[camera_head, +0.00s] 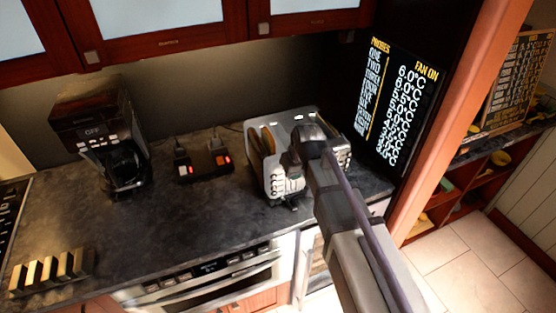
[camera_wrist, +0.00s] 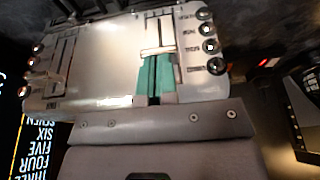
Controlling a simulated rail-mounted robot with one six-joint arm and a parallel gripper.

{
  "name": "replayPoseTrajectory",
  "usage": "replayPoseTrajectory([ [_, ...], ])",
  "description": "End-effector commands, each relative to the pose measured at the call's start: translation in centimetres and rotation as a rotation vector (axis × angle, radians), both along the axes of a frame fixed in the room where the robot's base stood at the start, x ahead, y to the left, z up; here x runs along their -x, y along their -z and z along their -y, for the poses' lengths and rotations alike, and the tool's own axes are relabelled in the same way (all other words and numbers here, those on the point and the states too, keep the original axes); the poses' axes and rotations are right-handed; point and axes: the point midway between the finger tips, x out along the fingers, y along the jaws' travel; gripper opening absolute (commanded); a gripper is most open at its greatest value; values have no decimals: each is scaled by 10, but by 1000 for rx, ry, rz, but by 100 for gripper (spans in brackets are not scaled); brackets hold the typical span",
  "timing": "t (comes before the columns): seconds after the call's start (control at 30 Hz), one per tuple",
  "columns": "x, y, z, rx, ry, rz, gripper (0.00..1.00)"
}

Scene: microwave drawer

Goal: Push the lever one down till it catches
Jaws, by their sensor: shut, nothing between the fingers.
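The silver toaster (camera_head: 282,126) stands on the counter, with a brown bread slice (camera_head: 268,140) showing in its left slot. In the wrist view the toaster's front (camera_wrist: 108,60) fills the upper part, with two lever tracks. My gripper (camera_wrist: 157,60) is shut and empty, its teal fingertips at the right-hand track. A pale crosswise lever (camera_wrist: 158,50) shows right at the fingertips; I cannot tell whether they touch it. The other lever track (camera_wrist: 64,62) is at the left, clear of my gripper. In the head view my arm hides part of the toaster's front and my fingertips.
A column of round buttons (camera_wrist: 208,46) lies close beside the fingers. A coffee maker (camera_head: 115,145) and a dark box with red lights (camera_head: 205,165) stand left of the toaster. A display panel (camera_head: 395,100) is at its right.

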Motion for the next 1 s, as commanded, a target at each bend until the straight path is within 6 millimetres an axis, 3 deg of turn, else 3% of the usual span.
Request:
replayPoseTrajectory([
  [0.77,0,42,0,0,0,0,0],
  [1.0,0,38,0,0,0,0,0],
])
